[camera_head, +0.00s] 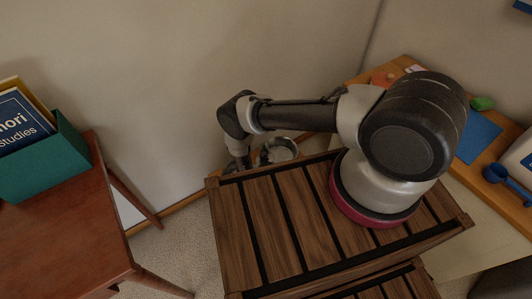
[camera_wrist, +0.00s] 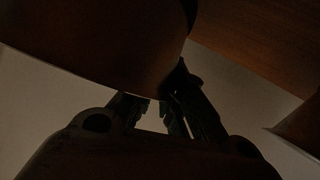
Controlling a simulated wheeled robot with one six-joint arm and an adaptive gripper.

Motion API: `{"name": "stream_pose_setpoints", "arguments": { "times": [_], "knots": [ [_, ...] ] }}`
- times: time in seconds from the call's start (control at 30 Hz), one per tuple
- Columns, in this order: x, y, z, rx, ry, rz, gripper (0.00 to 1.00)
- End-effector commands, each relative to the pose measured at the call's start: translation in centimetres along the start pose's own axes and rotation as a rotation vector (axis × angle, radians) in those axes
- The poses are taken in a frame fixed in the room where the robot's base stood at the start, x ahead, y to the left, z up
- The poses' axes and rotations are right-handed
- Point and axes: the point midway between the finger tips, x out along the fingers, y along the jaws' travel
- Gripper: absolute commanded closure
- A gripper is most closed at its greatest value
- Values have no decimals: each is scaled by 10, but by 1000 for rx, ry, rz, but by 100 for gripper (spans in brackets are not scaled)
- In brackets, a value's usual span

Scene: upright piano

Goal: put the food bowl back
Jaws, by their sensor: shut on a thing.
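The food bowl (camera_head: 280,151), round and grey, shows in the head view just past the far edge of the slatted wooden top, which hides part of it. My gripper (camera_head: 241,164) points down beside the bowl's left side, its fingertips hidden by that edge. In the dark wrist view, my gripper (camera_wrist: 166,103) has its fingers close together at the edge of a large, dark, rounded shape (camera_wrist: 95,40), which looks like the bowl. My gripper is shut on it. I cannot tell whether the bowl touches the floor.
A reddish wooden table (camera_head: 55,225) with a green box (camera_head: 45,165) of books stands at left. The wall (camera_head: 180,80) rises close behind the bowl. A wooden desk (camera_head: 490,165) with a blue sheet (camera_head: 477,137) and blue mug (camera_head: 495,173) is at right. Carpet (camera_head: 175,250) shows between.

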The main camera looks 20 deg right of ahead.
Motion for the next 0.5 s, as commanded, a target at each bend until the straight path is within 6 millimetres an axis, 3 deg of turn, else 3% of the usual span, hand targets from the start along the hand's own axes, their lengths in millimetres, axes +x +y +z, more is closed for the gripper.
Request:
{"name": "stream_pose_setpoints", "arguments": {
  "times": [0.1,0.3,0.33,0.4,0.5],
  "knots": [
    [5,-3,11,1,2,0,100],
    [5,-4,13,0,1,0,100],
    [5,-4,13,0,1,0,89],
    [5,-4,13,0,1,0,76],
    [5,-4,13,0,1,0,67]
  ]
}}
